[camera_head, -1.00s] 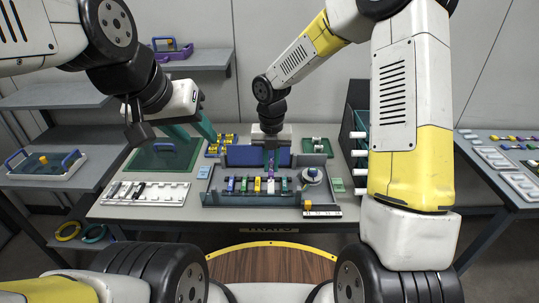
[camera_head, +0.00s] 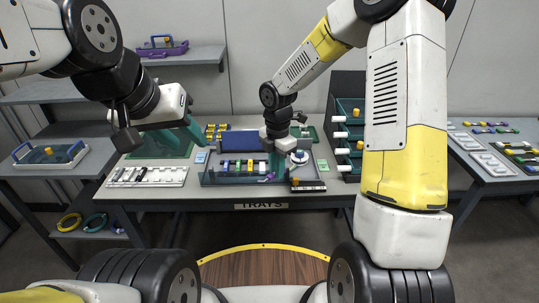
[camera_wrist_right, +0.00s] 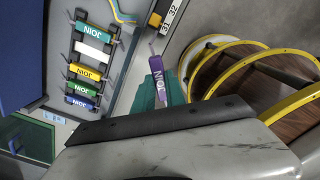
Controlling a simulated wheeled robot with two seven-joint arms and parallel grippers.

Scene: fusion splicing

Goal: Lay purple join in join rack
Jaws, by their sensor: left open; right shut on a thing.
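The purple join (camera_wrist_right: 157,72) is held between the teal fingers of my right gripper (camera_wrist_right: 158,92), its far end sticking out past the fingertips. In the head view my right gripper (camera_head: 275,160) is at the right part of the grey tray, low near its front side, and the join there is small and partly hidden. The join rack (camera_wrist_right: 70,58) holds teal, white, yellow, green and blue joins in a row, left of the held join in the right wrist view. It also shows in the head view (camera_head: 236,178). My left gripper (camera_head: 192,132) is open and empty above the table's left part.
A white tray (camera_head: 147,177) with dark items lies on the left of the table. A round white device (camera_head: 299,157) and a dark numbered strip (camera_head: 309,187) are right of the rack. Drawers (camera_head: 349,145) stand at the right. A blue panel (camera_head: 240,141) stands behind the rack.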

